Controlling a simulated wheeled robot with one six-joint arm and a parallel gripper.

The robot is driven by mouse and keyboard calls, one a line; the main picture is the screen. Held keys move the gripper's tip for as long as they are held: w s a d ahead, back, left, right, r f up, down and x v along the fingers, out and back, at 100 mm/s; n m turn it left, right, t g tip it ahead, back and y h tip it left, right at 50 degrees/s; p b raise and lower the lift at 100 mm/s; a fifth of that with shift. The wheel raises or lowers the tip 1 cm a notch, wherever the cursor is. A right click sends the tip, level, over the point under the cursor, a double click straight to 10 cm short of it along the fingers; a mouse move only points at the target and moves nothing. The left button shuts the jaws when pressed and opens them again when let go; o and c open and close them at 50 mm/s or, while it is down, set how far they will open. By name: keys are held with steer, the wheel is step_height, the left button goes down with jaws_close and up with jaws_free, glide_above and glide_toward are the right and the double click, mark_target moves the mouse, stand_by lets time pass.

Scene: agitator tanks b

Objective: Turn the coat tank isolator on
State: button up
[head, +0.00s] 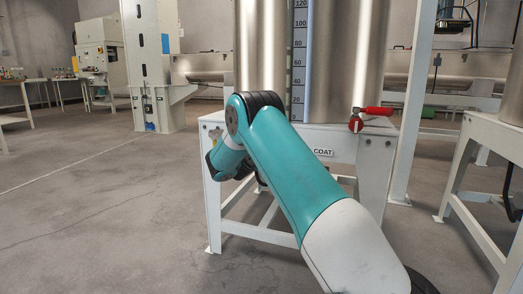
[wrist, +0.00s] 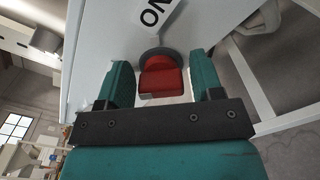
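The coat tank (head: 340,60) is a steel tank on a white stand with a label reading COAT (head: 323,152), partly covered by my arm. In the wrist view, a red isolator handle (wrist: 161,80) sits on a dark round base on a white panel. A white label (wrist: 151,16) beside it shows the letters O and N, turned in the picture. My gripper (wrist: 163,82) is open, with one teal finger on each side of the red handle and visible gaps between. In the head view the isolator and gripper fingers are hidden behind my arm.
A red lever valve (head: 370,112) sits on the stand's right top edge. Another white stand (head: 485,150) is at the right. Tables (head: 30,100) and a white machine (head: 100,50) stand at the back left. The floor at left is clear.

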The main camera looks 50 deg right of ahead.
steer(key=c, duration=0.7)
steer(key=shift+o, duration=0.2)
steer(key=shift+m, duration=0.4)
steer(key=shift+m+p, duration=0.55)
steer(key=shift+m, duration=0.45)
steer(key=m, duration=0.3)
steer(key=shift+s+f+m, duration=0.1)
steer(key=shift+f+m, duration=0.1)
steer(key=shift+m, duration=0.1)
steer(key=m, duration=0.5)
steer(key=shift+f+b, duration=0.25)
steer(key=shift+b, duration=0.15)
steer(key=m+b, duration=0.1)
steer(key=m, duration=0.2)
steer(key=shift+f+m, duration=0.1)
steer(key=shift+m, duration=0.3)
steer(key=shift+m+b, duration=0.85)
steer(key=shift+m, duration=0.35)
